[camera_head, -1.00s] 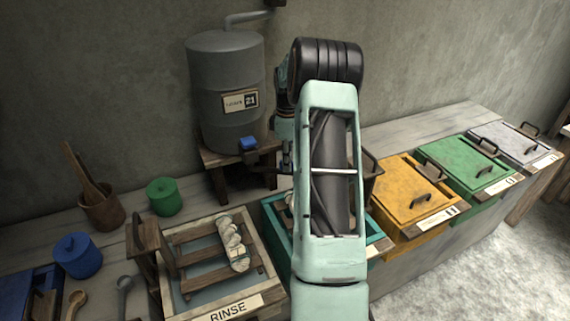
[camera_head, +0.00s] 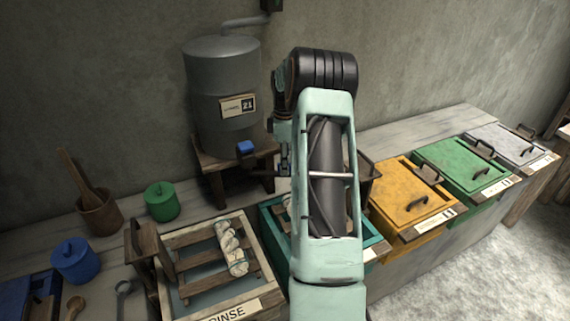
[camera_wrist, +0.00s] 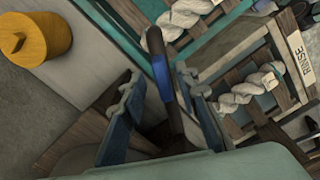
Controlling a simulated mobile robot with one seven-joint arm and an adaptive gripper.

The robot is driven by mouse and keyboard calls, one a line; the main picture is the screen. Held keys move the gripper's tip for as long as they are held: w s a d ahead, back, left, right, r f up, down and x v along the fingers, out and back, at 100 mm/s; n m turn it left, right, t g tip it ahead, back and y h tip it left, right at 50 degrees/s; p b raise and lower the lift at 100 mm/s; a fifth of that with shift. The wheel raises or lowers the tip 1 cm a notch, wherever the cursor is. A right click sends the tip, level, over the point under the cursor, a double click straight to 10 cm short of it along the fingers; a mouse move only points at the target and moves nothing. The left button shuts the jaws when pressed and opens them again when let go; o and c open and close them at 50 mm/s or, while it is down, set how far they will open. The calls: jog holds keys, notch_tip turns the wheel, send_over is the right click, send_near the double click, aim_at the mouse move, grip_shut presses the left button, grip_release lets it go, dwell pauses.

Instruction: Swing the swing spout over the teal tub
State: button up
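The teal tub (camera_head: 374,247) stands right of the rinse tub, largely hidden behind my arm in the head view. Its teal rim (camera_wrist: 207,40) shows at the top of the wrist view, with a pale twisted skein over it. The swing spout (camera_wrist: 163,75) appears as a dark bar with a blue band, running between my fingers in the wrist view. In the head view a blue part (camera_head: 246,147) shows at the tank's foot. My gripper (camera_wrist: 158,95) is open, one finger on each side of the bar; contact cannot be told. In the head view it is mostly hidden by my arm.
The grey tank (camera_head: 224,95) stands on a wooden stand behind the tubs. The rinse tub (camera_head: 235,309) holds a skein on its slats. Yellow (camera_head: 408,190) and green (camera_head: 463,165) lidded tubs stand to the right. A yellow pot (camera_wrist: 42,38) shows in the wrist view.

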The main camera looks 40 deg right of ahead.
jog(key=shift+r, duration=0.1)
notch_tip(320, 180, up, 12)
dwell(0.5)
dwell(0.5)
